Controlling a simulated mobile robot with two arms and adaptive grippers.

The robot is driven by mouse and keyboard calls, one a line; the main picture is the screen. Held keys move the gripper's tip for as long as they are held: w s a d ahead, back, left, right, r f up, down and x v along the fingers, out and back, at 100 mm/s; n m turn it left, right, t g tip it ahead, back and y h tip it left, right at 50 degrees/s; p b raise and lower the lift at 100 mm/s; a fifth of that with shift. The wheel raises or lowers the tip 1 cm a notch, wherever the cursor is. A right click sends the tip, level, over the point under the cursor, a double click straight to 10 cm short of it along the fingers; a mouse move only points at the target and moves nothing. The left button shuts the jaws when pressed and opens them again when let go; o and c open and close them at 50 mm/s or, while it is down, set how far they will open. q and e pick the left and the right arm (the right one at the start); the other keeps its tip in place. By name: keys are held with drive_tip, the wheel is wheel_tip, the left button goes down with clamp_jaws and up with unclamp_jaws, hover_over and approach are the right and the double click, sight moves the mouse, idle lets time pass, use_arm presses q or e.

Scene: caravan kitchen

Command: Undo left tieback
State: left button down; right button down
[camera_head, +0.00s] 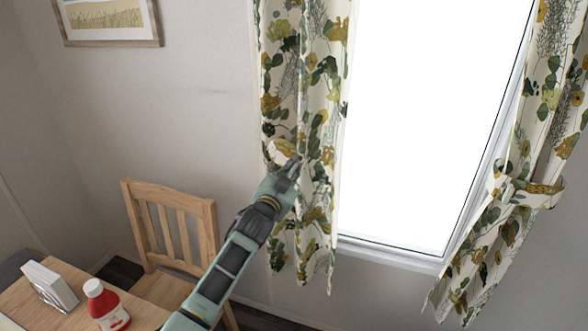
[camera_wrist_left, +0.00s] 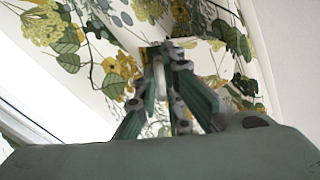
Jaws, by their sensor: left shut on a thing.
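The left curtain (camera_head: 323,95), cream with green and yellow leaves, hangs left of the bright window and also fills much of the left wrist view (camera_wrist_left: 95,45). The left tieback (camera_head: 281,152) is of the same patterned cloth and shows as a small piece at the curtain's left edge. My left gripper (camera_head: 293,170) is at the curtain, its fingers close together. In the left wrist view the fingers (camera_wrist_left: 165,55) are shut on the tieback cloth, with the curtain's folds behind. The exact grip is partly hidden by the fingers. My right gripper is out of view.
The right curtain (camera_head: 545,110) is gathered by its own tieback (camera_head: 537,190). A wooden chair (camera_head: 175,228) stands left of my arm. A table (camera_head: 30,305) at lower left holds a red bottle (camera_head: 106,306) and a napkin holder (camera_head: 50,285).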

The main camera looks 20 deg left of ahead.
use_arm(q)
drive_tip(key=a+f+m+b, duration=0.1)
drive_tip(key=a+f+m, duration=0.3)
drive_tip(key=m, duration=0.6)
drive_tip(key=shift+a, duration=0.85)
drive_tip(key=c, duration=1.9)
unclamp_jaws()
drive_tip(key=shift+w, duration=0.1)
drive_tip(key=shift+o, duration=0.2)
